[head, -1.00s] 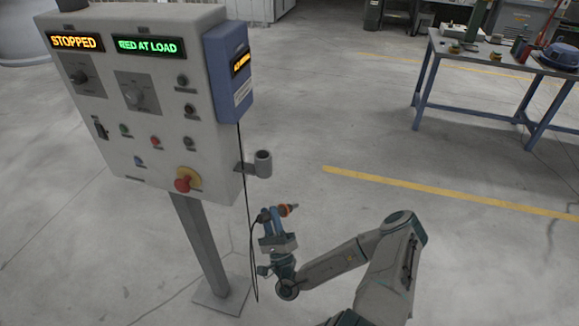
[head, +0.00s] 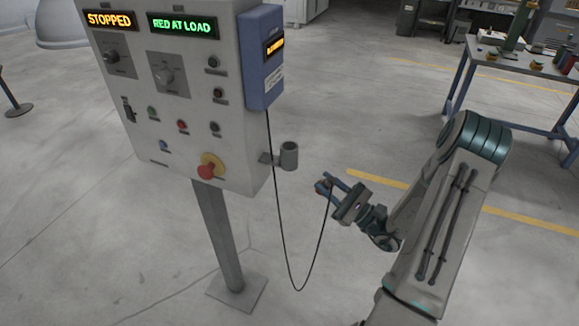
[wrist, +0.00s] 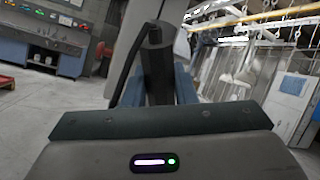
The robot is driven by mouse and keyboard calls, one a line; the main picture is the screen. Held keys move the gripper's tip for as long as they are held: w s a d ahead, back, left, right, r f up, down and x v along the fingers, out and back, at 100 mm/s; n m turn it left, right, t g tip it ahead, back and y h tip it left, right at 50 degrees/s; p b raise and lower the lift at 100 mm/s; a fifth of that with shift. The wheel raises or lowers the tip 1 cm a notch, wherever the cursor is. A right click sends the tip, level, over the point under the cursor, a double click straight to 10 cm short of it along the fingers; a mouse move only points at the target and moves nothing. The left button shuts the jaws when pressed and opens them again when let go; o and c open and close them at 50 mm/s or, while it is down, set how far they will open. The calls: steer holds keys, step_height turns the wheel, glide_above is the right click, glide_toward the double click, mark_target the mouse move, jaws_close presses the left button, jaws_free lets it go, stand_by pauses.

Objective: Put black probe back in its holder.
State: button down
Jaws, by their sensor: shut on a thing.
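My gripper (head: 328,185) is shut on the black probe (wrist: 157,68), which stands between the blue fingers in the wrist view. In the head view the probe is small and mostly hidden by the fingers. A black cable (head: 293,270) hangs in a loop from the blue box to the probe. The holder (head: 289,156) is a grey, open-topped cup on a short bracket at the right side of the control panel. No probe shows in it. My gripper is to the right of the holder and a little lower in the picture, apart from it.
The grey control panel (head: 140,95) stands on a post with a square foot (head: 237,293), left of my arm. The blue box (head: 262,62) is on its right side. A blue-legged workbench (head: 508,65) stands at the back right. The floor between is clear.

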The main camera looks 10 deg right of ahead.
steer(key=s+d+r+m+h+b, duration=0.2)
steer(key=s+r, duration=0.5)
steer(key=r, duration=0.5)
steer(key=s+d+r+m+h+b, duration=0.2)
steer(key=s+r+m+h, duration=0.3)
steer(key=r, duration=0.7)
steer(key=shift+s+d+r+m+g, duration=0.4)
steer(key=shift+s+d, duration=0.15)
steer(key=shift+s, duration=0.35)
